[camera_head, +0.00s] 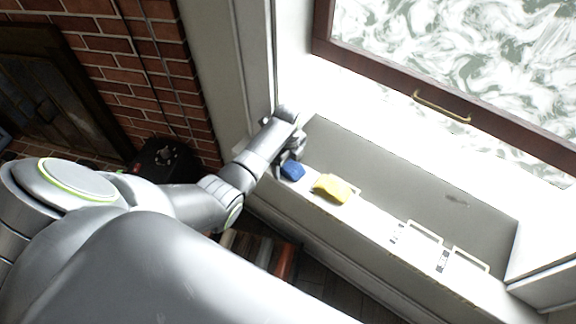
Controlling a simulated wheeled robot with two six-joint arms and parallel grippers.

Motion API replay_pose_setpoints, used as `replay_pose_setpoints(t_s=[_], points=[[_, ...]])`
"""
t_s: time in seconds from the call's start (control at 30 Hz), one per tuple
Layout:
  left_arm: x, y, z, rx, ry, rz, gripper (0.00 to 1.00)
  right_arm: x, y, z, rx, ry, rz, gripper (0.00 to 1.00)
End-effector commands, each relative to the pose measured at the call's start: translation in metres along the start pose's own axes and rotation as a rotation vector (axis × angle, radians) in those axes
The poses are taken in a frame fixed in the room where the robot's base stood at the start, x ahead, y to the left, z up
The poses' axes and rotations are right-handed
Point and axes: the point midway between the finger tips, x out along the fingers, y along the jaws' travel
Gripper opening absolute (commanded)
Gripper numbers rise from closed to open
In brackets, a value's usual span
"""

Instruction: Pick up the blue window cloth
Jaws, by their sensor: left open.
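The blue window cloth (292,171) lies on the white window ledge (375,222), near its left end. Part of it is hidden by my left gripper. My left gripper (291,158) is at the cloth, just above it or touching it; I cannot tell which. Its jaws are open, though the fingers show small and partly overlap the cloth. My right gripper is not in view.
A yellow cloth (333,188) lies right of the blue one. Two white frame-like items (465,262) lie farther right on the ledge. A window with a brown frame and brass handle (441,107) is above. A brick wall (120,70) is left.

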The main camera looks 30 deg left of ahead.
Motion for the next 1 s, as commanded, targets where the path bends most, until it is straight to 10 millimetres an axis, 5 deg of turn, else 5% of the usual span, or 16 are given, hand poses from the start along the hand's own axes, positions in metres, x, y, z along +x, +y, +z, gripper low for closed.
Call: replay_pose_setpoints(t_s=[0.07,0.43,0.77,1.0], points=[[0.000,0.000,0.000,0.000,0.000,0.000,0.83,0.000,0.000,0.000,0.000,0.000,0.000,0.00],[-0.001,0.000,0.000,0.000,0.000,0.000,0.36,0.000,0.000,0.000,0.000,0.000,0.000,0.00],[-0.003,0.000,0.000,0.000,0.000,-0.001,0.34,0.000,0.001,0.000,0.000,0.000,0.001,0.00],[-0.022,-0.001,0.001,0.001,-0.002,-0.003,0.34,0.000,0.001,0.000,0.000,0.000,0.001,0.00]])
